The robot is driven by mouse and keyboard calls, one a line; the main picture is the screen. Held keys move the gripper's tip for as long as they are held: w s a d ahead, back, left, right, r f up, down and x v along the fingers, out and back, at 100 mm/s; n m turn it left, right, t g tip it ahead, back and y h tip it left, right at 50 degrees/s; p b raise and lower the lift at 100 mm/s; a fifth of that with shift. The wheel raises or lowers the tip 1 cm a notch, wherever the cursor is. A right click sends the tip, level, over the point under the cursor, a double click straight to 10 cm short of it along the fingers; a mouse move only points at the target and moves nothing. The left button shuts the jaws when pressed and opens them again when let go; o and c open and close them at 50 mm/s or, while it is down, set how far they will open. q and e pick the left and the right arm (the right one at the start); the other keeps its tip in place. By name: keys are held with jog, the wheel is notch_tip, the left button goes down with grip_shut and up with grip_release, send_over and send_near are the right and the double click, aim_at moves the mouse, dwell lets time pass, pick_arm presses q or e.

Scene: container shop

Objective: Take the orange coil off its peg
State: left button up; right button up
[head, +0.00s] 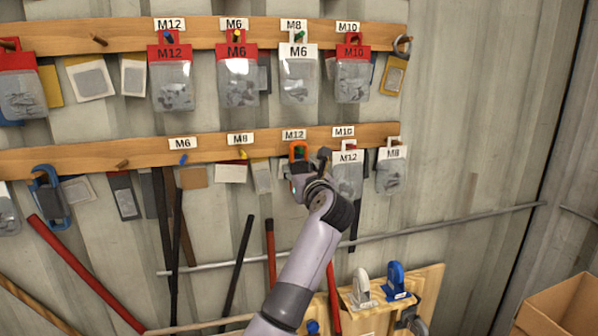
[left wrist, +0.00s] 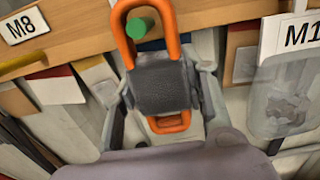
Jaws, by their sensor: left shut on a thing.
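The orange coil (left wrist: 172,20) is a long orange loop with a dark band around its middle. It shows as a small orange patch in the head view (head: 298,146), under the M12 label of the lower rail. A green-tipped peg (left wrist: 137,28) shows inside the loop's upper opening, so the coil is around the peg. My left gripper (left wrist: 166,88) is shut on the coil's dark band, one finger on each side, below the peg. In the head view my left gripper (head: 303,180) hides most of the coil. My right gripper is in neither view.
A clear bag labelled M12 (head: 348,178) hangs close to the right of my left gripper. Cards hang to the left. The upper rail (head: 206,33) holds several bags. A wooden board with clamps (head: 430,290) and a cardboard box (head: 560,308) are below right.

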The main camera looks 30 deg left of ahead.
aim_at(300, 170)
pick_arm(q)
jog(key=shift+s+d, duration=0.1)
jog(key=shift+d, duration=0.05)
jog(key=shift+r+p+v, duration=0.15)
jog(key=shift+v, duration=0.9)
jog(key=shift+r+p+v, duration=0.1)
jog(key=shift+p+v, duration=0.05)
jog(key=shift+v, duration=0.9)
jog(key=shift+s, duration=0.1)
jog(key=shift+v, duration=2.45)
